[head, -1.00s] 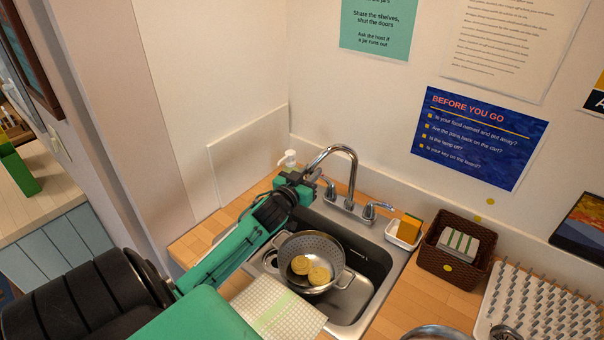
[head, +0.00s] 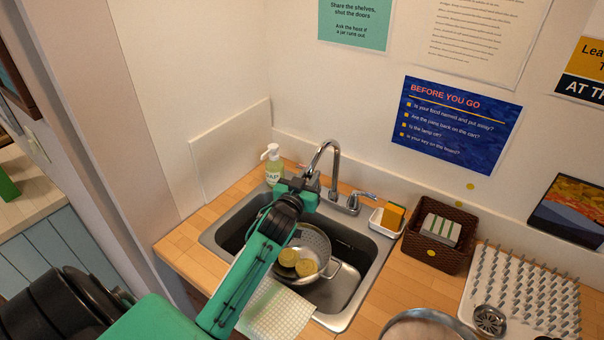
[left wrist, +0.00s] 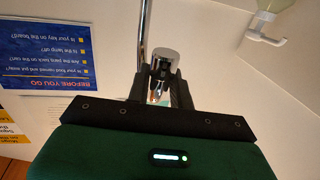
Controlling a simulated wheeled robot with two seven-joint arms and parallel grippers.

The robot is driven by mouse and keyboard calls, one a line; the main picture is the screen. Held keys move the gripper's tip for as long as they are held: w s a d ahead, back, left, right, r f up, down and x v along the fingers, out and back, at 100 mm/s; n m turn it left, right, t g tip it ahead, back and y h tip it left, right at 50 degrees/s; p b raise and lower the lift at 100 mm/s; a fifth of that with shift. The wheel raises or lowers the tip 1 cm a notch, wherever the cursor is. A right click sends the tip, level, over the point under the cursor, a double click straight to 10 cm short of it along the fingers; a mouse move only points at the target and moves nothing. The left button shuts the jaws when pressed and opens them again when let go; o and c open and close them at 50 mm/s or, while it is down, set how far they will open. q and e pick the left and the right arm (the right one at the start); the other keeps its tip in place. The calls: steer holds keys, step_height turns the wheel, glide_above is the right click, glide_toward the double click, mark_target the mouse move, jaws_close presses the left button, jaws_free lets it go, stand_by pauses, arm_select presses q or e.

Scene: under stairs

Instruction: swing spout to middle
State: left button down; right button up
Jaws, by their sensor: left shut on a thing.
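The chrome spout (head: 335,160) arches up from the tap base at the back of the sink (head: 352,300). Its outlet end points forward and a little left, over the basin. My left gripper (head: 309,184) is shut on the spout's outlet end. In the left wrist view the fingers (left wrist: 161,88) close around the spout's thick chrome tip (left wrist: 166,58). The gripper hides part of the tap base and left handle in the head view. The right tap handle (head: 364,195) is visible. My right gripper is not in view.
A colander (head: 314,242) with yellow round pieces sits in the sink below my arm. A soap bottle (head: 273,168) stands behind left. A sponge dish (head: 386,223), brown basket (head: 413,241) and white peg rack (head: 540,318) stand to the right. A cloth (head: 278,312) lies at the front.

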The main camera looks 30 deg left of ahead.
arm_select(q)
steer(key=shift+d, duration=0.3)
steer(key=c, duration=1.3)
jaws_free()
steer(key=shift+w, duration=0.1)
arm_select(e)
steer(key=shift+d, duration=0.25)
arm_select(q)
steer(key=shift+s+f, duration=0.1)
steer(key=shift+s, duration=0.3)
steer(key=shift+s+d+b, duration=0.4)
steer(key=shift+s+b, duration=0.35)
steer(key=shift+s, duration=1.4)
steer(key=shift+s+d+b, duration=0.45)
steer(key=shift+s+b, duration=0.3)
steer(key=shift+s, duration=1.4)
steer(key=shift+s+d+b, duration=0.4)
steer(key=shift+s+b, duration=0.35)
steer(key=shift+s, duration=1.4)
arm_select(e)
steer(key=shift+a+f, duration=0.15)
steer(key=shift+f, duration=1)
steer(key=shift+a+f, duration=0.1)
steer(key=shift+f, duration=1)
